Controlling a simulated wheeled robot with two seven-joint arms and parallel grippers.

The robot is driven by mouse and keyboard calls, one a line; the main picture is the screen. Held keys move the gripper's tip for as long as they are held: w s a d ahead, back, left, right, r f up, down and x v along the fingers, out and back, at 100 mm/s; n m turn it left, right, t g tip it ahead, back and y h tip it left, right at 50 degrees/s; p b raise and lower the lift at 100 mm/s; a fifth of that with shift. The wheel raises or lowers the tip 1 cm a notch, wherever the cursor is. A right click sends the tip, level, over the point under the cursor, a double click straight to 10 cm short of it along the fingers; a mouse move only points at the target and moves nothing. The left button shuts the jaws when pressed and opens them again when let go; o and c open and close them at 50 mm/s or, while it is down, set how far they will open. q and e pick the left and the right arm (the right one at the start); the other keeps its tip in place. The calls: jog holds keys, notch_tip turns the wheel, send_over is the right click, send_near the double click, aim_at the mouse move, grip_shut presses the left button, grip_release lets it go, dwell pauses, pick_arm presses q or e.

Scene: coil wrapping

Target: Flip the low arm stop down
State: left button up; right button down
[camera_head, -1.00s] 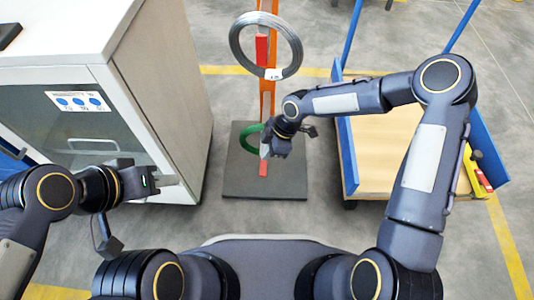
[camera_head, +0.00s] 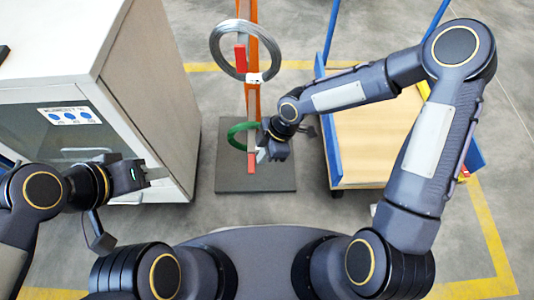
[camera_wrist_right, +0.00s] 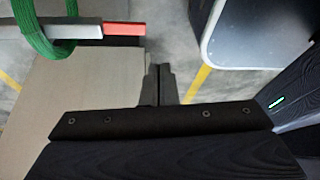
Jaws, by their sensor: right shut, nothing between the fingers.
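The low arm of the stand carries a green coil (camera_head: 238,136). A red low arm stop (camera_head: 251,163) is at its near end. In the right wrist view the red stop (camera_wrist_right: 124,29) extends in line with the grey low arm (camera_wrist_right: 85,30), with the green coil (camera_wrist_right: 42,30) around that arm. My right gripper (camera_head: 262,155) is shut and empty, just right of the stop in the head view. In the wrist view its fingertips (camera_wrist_right: 160,68) look apart from the stop. My left gripper (camera_head: 155,173) is by the cabinet front, its jaw opening unclear.
A silver wire coil (camera_head: 216,50) hangs above on the orange post (camera_head: 252,95), by another red piece (camera_head: 240,58). The post stands on a dark base plate (camera_head: 230,180). A white cabinet (camera_head: 150,100) is left, and a blue-sided wooden cart (camera_head: 360,155) is right.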

jog(key=shift+s+d+r, duration=0.25)
jog(key=shift+s+r, duration=0.05)
jog(key=shift+s, duration=0.25)
jog(key=shift+s+d+r, duration=0.2)
jog(key=shift+s+r, duration=0.1)
jog(key=shift+s, duration=0.2)
jog(key=s+d+r+m+t+h, duration=0.1)
jog(key=d+r+m+t+h, duration=0.15)
jog(key=d+r+m, duration=0.8)
jog(key=s+d+r+m+t+y, duration=0.2)
jog(key=s+d+r+m+t, duration=0.2)
jog(key=s+d+r+m, duration=0.55)
notch_tip(320, 180, up, 31)
jog(key=s+a+m+p, duration=0.1)
jog(key=s+p, duration=0.1)
jog(key=p, duration=2.9)
jog(key=shift+a, duration=0.3)
